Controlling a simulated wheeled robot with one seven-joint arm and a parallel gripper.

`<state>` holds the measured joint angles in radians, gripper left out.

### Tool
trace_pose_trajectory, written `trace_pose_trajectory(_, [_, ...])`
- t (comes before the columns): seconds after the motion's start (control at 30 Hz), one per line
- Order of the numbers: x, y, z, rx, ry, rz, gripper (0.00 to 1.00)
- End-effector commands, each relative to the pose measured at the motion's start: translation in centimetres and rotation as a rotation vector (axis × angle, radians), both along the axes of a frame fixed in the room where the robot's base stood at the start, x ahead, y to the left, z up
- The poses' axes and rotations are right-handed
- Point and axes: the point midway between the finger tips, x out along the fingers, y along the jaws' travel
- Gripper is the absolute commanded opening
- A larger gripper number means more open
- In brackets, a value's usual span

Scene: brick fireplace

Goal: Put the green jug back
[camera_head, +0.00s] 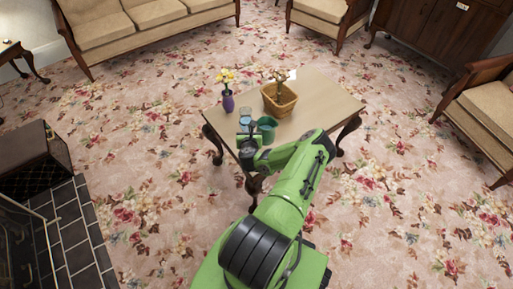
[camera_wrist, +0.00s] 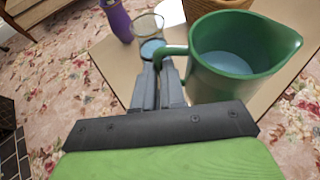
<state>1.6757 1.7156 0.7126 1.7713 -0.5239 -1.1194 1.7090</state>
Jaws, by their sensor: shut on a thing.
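The green jug (camera_head: 267,129) is at the near side of the small table (camera_head: 325,98) in the head view. In the wrist view the jug (camera_wrist: 236,75) is upright and large at the right, with its spout to the right and pale blue inside. My gripper (camera_wrist: 161,62) is shut on its handle, on the jug's left side. In the head view my gripper (camera_head: 250,141) is just left of the jug, partly hidden by my arm. I cannot tell whether the jug's base touches the table.
A clear glass (camera_wrist: 149,38) with blue in it stands just beyond my fingers. A purple vase (camera_head: 228,101) with yellow flowers and a wicker basket (camera_head: 286,106) stand farther back. The table's right part is clear. A sofa and armchairs stand around.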

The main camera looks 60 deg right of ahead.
Motion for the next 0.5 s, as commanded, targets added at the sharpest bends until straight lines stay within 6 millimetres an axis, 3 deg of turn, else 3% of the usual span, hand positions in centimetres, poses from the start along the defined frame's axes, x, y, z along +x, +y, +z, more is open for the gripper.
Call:
trace_pose_trajectory(0.03, [0.0, 0.0, -2.0, -0.001, 0.001, -0.001, 0.0])
trace_pose_trajectory(0.3, [0.1, 0.0, -6.7, -0.001, 0.001, 0.003, 0.0])
trace_pose_trajectory(0.5, [0.1, 0.0, -7.3, -0.001, -0.002, 0.002, 0.0])
